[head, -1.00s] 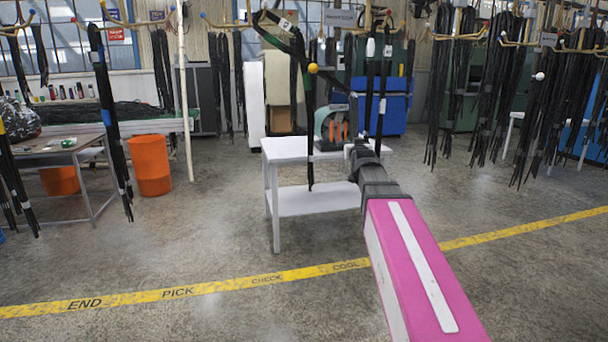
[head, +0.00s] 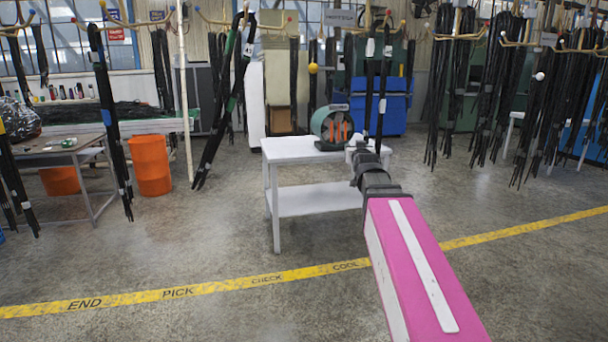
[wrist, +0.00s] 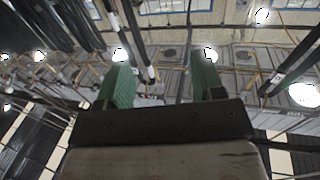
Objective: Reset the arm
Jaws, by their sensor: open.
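My arm reaches forward in the head view, its dark wrist beyond the pink link, in front of the white table. In the wrist view my gripper (wrist: 163,75) shows two green fingers spread apart with nothing between them, pointing up at the ceiling lights. In the head view the gripper's fingers are too small to make out clearly. A black hose bundle (head: 225,105) hangs slanted to the left of the table, its lower end toward the left, apart from my arm. Two more black hoses (head: 384,80) hang close above and behind my wrist.
A white table (head: 285,155) with a green round machine (head: 327,125) stands behind my wrist. Hose racks (head: 490,35) hang overhead on the right. A yellow ball (head: 313,68) shows above the table. Orange bins (head: 151,165) stand left. Floor around the yellow line (head: 215,287) is clear.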

